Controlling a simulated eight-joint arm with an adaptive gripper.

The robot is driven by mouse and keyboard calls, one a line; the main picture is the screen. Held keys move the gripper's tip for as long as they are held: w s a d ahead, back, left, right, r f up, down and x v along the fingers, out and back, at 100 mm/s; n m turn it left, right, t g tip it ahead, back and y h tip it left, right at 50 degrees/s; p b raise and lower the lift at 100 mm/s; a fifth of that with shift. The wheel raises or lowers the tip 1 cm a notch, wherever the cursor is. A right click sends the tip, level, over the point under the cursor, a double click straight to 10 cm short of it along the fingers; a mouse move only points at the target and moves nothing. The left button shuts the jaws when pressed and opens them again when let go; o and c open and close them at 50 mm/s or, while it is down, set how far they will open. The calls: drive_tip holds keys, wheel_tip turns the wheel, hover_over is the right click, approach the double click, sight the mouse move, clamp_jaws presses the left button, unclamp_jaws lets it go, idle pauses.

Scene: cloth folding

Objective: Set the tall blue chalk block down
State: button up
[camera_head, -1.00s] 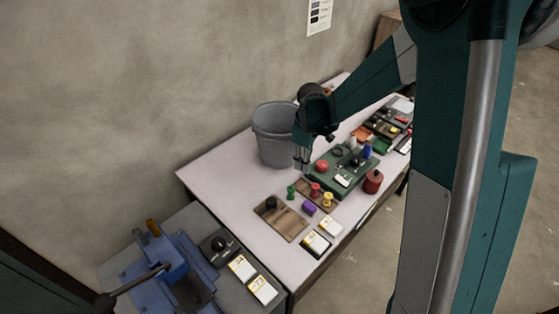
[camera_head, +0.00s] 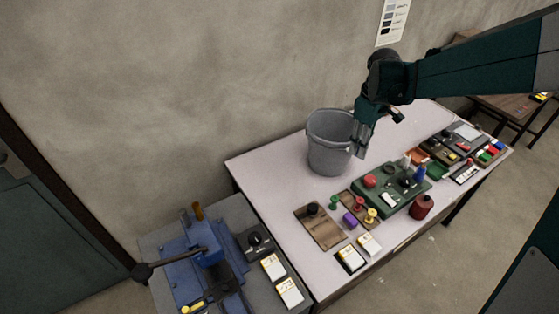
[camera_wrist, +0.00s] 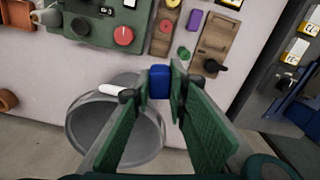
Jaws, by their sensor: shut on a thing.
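The blue chalk block (camera_wrist: 159,83) shows between the fingertips in the wrist view, with only a small blue face visible. My gripper (camera_wrist: 161,78) is shut on it. In the head view my gripper (camera_head: 361,146) points down beside the right rim of the grey bucket, and the block cannot be made out there. Whether the block's lower end touches the table is hidden.
The grey bucket (camera_head: 330,157) stands close to the left of my gripper; it also shows in the wrist view (camera_wrist: 80,127). A green tray (camera_head: 370,203) with several small items and a wooden board (camera_head: 322,233) lie nearer the front. Pale tabletop (camera_head: 277,172) is bare left of the bucket.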

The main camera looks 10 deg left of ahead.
wheel_tip(320, 180, up, 4)
drive_tip(key=shift+r, duration=0.1)
drive_tip(key=w+a+m, duration=0.1)
drive_tip(key=w+a, duration=0.4)
drive_tip(key=a, duration=0.6)
drive_tip(key=w+a+f+m+p, duration=0.1)
drive_tip(key=w+a, duration=0.5)
drive_tip(key=a, duration=0.5)
drive_tip(key=w+a+m, duration=0.1)
drive_tip(key=w+a, duration=0.4)
drive_tip(key=a, duration=0.5)
wheel_tip(320, 180, down, 18)
drive_tip(key=shift+r, duration=0.2)
drive_tip(key=shift+s+a, duration=0.1)
drive_tip(key=shift+f+b, duration=0.35)
drive_tip(key=shift+f, duration=2.75)
drive_tip(key=shift+f, duration=0.1)
